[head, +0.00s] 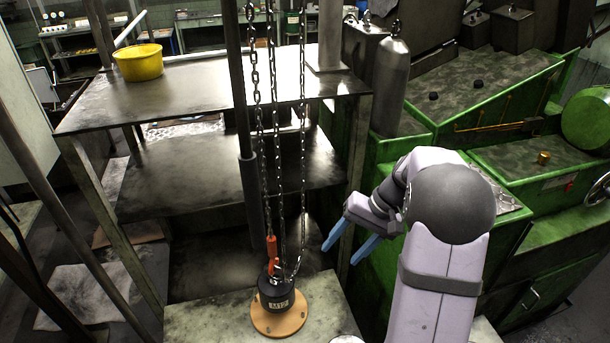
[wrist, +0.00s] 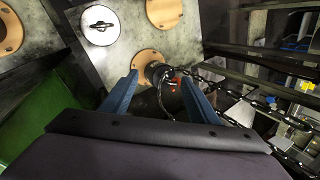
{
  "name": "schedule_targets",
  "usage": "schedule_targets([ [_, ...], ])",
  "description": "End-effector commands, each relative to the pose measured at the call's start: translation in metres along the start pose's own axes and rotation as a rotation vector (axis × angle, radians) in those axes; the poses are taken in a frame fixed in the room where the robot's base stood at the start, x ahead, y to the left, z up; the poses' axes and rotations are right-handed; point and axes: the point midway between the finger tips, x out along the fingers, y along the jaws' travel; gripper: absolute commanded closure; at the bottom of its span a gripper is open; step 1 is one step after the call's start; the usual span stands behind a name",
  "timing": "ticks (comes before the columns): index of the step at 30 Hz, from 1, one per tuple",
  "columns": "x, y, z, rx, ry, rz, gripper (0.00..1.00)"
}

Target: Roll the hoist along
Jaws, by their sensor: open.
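The hoist shows as hanging chains (head: 255,110) that run up out of the head view; its upper part is out of view. A red hook (head: 271,248) at the chain's lower end meets a black weight marked M12 (head: 272,289). The weight stands on a round wooden base (head: 262,321) on a metal table. A dark upright pole with a thick grey sleeve (head: 251,195) hangs left of the chains. My gripper (head: 350,243) is open and empty, right of the chains and above the weight.
A metal shelf table (head: 195,95) with a yellow bucket (head: 138,63) stands behind. A green machine (head: 545,215) fills the right, with a grey cylinder (head: 389,85) near it. The wrist view shows a white round lid (wrist: 100,26) and another wooden disc (wrist: 164,11) on the near table.

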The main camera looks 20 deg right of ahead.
Motion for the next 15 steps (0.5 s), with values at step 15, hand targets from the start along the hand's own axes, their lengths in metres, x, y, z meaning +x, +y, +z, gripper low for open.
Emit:
schedule_targets([
  [15,-0.148,-0.18,0.027,-1.3,0.162,-0.677,0.45],
])
